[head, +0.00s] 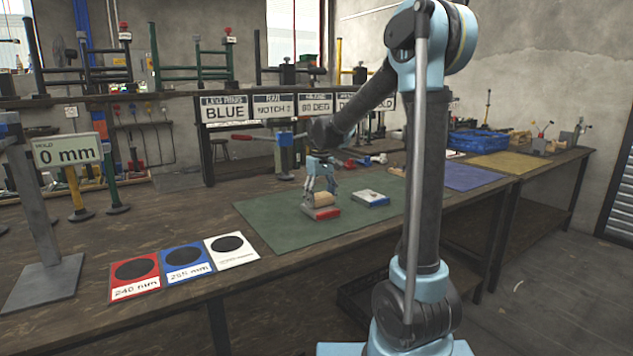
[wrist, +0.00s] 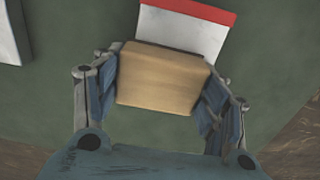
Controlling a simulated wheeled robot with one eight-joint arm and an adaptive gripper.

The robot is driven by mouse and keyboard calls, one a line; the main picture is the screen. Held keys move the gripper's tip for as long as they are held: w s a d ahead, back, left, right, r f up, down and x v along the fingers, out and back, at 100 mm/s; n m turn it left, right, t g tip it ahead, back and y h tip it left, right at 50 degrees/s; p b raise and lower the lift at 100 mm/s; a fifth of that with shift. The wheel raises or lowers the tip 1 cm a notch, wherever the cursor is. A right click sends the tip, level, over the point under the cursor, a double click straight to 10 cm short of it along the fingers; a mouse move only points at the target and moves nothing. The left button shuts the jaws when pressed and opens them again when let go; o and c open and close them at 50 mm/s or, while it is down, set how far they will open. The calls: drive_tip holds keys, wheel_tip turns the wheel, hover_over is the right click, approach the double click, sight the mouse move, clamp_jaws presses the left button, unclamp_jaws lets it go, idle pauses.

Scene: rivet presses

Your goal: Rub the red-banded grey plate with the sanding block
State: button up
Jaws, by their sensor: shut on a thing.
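My gripper (head: 320,184) is shut on the tan sanding block (head: 325,199), with a finger on each side of it. In the wrist view the sanding block (wrist: 157,78) lies between the fingers and covers the near part of the red-banded grey plate (wrist: 184,31). The plate's red band runs along its far edge in that view. In the head view the red-banded plate (head: 322,213) lies on the green mat, just below the block. I cannot tell whether the block touches the plate.
A blue-banded plate (head: 371,201) lies to the right on the green mat (head: 270,227). Red, blue and white cards (head: 135,274) lie at the bench's front left. A "0 mm" sign (head: 68,151) stands at far left. The mat's front is clear.

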drive_tip(key=shift+s+a+r, duration=0.15)
drive_tip(key=shift+s+a, duration=0.2)
drive_tip(key=shift+a, duration=0.2)
drive_tip(key=shift+a+r, duration=0.1)
drive_tip(key=shift+r, duration=3.9)
